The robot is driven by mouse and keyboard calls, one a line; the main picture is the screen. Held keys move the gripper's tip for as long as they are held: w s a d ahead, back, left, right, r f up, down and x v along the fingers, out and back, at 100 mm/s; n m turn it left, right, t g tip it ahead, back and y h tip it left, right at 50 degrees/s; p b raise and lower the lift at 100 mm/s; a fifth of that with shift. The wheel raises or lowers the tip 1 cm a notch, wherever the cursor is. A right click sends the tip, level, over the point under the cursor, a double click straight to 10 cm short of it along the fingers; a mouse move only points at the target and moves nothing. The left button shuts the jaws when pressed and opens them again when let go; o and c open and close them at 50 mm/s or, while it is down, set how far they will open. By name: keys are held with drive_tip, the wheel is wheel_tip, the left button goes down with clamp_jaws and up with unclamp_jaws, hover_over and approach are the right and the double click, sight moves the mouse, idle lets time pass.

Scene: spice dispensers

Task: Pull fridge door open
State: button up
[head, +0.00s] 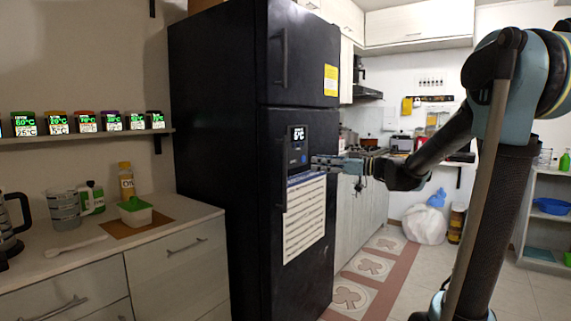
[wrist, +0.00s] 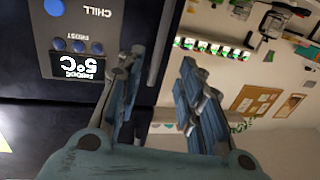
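The black fridge (head: 220,120) stands in the middle of the head view, with both its doors closed. A long vertical handle (head: 281,180) runs along the left edge of the lower door (head: 315,255). My gripper (head: 318,163) is in front of this door, to the right of the handle, at display height. In the wrist view my gripper (wrist: 162,58) is open, with its two fingers apart. A dark grey upright bar, which looks like the handle (wrist: 155,50), shows between the fingers. I cannot tell whether they touch it.
A counter (head: 160,240) with a kettle, cups and bottles stands left of the fridge, below a shelf of spice dispensers (head: 87,122). The upper door has its own handle (head: 284,58). A tiled floor (head: 400,240) lies open to the fridge's right.

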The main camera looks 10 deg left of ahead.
drive_tip(key=w+a, duration=0.3)
drive_tip(key=a, duration=1.1)
drive_tip(key=shift+a, duration=0.2)
clamp_jaws()
